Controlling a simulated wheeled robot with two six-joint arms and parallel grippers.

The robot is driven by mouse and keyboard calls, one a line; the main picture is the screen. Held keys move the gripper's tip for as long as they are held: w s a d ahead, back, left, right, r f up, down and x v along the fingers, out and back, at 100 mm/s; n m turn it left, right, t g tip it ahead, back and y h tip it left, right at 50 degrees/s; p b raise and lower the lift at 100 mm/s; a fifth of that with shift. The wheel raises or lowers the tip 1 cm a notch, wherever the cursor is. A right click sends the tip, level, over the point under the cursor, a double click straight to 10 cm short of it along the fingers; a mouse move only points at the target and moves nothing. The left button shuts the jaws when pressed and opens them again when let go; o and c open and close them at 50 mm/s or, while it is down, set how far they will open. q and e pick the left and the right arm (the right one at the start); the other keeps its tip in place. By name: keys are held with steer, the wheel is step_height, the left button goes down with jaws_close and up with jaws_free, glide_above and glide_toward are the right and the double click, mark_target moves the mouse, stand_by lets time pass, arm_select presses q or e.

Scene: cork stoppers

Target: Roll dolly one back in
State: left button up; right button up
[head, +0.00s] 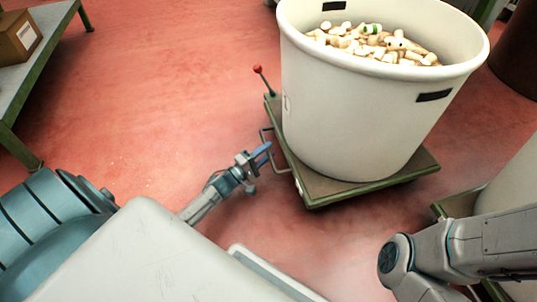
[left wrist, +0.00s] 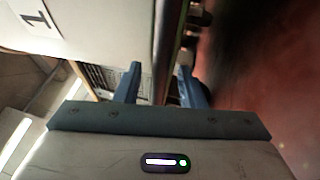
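A dolly (head: 316,191) with a brown deck and green frame carries a large white bin (head: 350,125). A grey handle (head: 265,139) sticks out from its left side. My left gripper (head: 264,154) is beside this handle. In the left wrist view the gripper (left wrist: 160,88) has its two blue fingers apart, with a dark edge or bar (left wrist: 167,45) running beyond and partly between them; I cannot tell whether they touch it. A white surface marked "1" (left wrist: 70,25) shows at upper left there. My right arm shows at the lower right; its gripper is out of frame.
Cork stoppers (head: 375,45) fill the bin. A red-knobbed lever (head: 262,78) rises at the dolly's back left corner. Another dolly (head: 455,205) with a pale bin is at right. A green-framed table (head: 50,45) holds a carton (head: 18,38). Red floor is clear left of the dolly.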

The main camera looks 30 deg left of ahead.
arm_select(q)
steer(key=shift+w+d+r, duration=0.15)
steer(key=shift+w, duration=0.4)
jaws_close()
steer(key=shift+d, duration=0.1)
